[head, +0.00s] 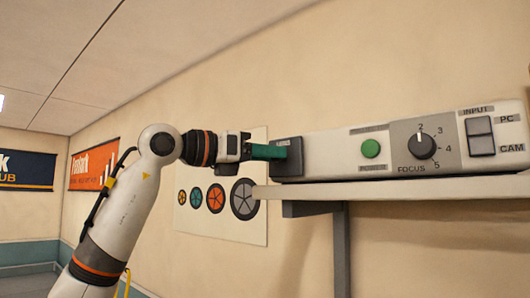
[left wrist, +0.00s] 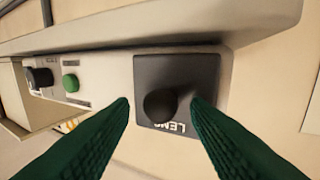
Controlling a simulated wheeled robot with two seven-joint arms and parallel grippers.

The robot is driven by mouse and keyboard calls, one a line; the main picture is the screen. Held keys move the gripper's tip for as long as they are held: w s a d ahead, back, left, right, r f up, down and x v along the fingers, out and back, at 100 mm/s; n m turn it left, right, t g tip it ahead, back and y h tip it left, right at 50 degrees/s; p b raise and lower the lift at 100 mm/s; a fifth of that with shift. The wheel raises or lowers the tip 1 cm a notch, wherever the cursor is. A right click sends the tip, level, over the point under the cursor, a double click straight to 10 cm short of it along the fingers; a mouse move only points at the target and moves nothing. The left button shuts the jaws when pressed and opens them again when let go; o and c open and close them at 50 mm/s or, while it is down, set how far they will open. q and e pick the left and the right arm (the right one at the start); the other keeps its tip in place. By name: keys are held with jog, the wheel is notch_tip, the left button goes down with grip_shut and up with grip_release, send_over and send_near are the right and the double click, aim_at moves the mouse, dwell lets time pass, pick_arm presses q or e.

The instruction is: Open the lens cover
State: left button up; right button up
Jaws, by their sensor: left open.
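The lens cover (head: 290,168) is a dark grey square plate on the left end of the pale projector (head: 325,153). In the left wrist view the cover (left wrist: 205,72) appears closed, with a round black knob (left wrist: 160,106) and upside-down white lettering that starts "LENS". My left gripper (head: 277,152) reaches the cover from the left with its green fingers. In the left wrist view the gripper (left wrist: 160,101) is open, with one fingertip on each side of the knob. I cannot tell whether either finger touches it. The knob is hidden in the head view. My right gripper is out of view.
The projector stands on a wall shelf (head: 400,188) with a dark bracket (head: 341,245). Its front has a green button (head: 371,148), a focus dial (head: 421,145) and an input switch (head: 480,136). A wall poster (head: 222,228) hangs behind my left arm.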

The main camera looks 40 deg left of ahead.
aim_at(301, 150)
pick_arm(q)
jog(key=shift+w, duration=0.1)
jog(key=c, duration=0.4)
grip_shut()
jog(key=d, duration=0.5)
jog(key=d+b, duration=0.1)
jog(key=d, duration=0.2)
jog(key=shift+s, duration=0.3)
jog(key=shift+o, duration=2)
grip_release()
jog(key=shift+s, duration=0.1)
